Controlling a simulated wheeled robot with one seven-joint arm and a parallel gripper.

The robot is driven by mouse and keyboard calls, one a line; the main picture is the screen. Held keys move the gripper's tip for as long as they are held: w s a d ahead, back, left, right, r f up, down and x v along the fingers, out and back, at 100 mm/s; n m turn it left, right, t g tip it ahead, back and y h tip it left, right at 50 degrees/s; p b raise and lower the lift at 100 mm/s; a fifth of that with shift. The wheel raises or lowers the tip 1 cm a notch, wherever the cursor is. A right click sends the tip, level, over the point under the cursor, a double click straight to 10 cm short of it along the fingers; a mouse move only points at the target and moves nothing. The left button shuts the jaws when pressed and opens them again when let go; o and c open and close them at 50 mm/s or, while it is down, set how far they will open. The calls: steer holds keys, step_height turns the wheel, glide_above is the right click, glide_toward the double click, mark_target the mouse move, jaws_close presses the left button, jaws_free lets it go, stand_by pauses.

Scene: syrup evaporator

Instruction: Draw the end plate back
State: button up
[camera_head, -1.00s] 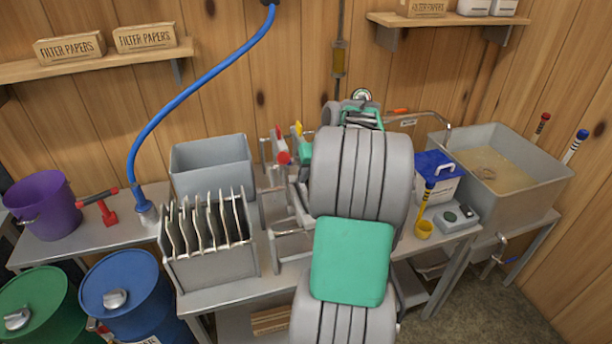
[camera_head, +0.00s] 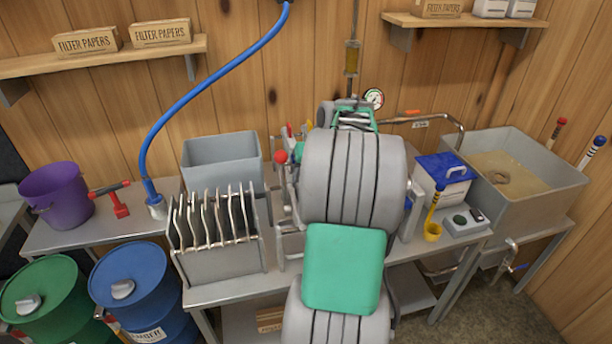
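The press on the bench is mostly hidden behind my arm in the head view. I see parts of its left side, with a red ball knob (camera_head: 281,157) and small handles, and a round pressure gauge (camera_head: 374,98) above the far end. The end plate cannot be made out. My grey and green arm reaches over the bench in front of the press. My gripper's fingers are hidden behind the arm, so I cannot see whether they touch anything.
Left of the press stand a rack of plates (camera_head: 218,262), a grey bin (camera_head: 222,158) and a blue hose (camera_head: 190,90). To the right are a blue-lidded box (camera_head: 443,178), a yellow ladle (camera_head: 433,230) and a sink-like tank (camera_head: 530,205). Blue and green drums stand at front left.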

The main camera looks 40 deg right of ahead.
steer(key=v, duration=0.7)
steer(key=shift+s+r, duration=0.15)
steer(key=shift+r, duration=0.25)
